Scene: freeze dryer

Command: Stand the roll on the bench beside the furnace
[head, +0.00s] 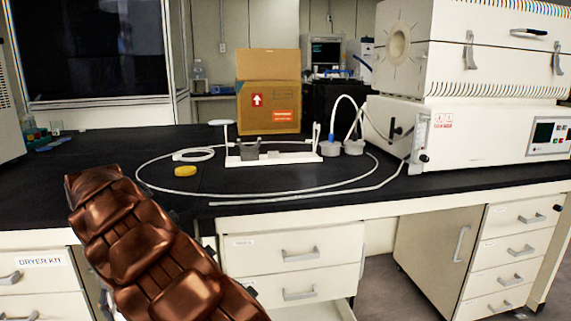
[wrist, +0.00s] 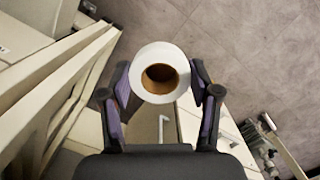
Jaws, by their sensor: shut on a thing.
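A white roll (wrist: 182,60) with a brown cardboard core shows end-on in the wrist view, between the two fingers of my gripper (wrist: 160,74). The fingers are shut on its sides, and the roll is held over a drawer front and the grey floor. In the head view the roll and gripper are hidden behind my arm. The furnace (head: 465,130) is a large white unit at the right of the head view, standing on the black-topped bench (head: 480,180). A round port faces left on its upper part.
White tubing (head: 300,200) loops across the bench beside the furnace. Drawers (head: 290,257) lie below the bench edge.

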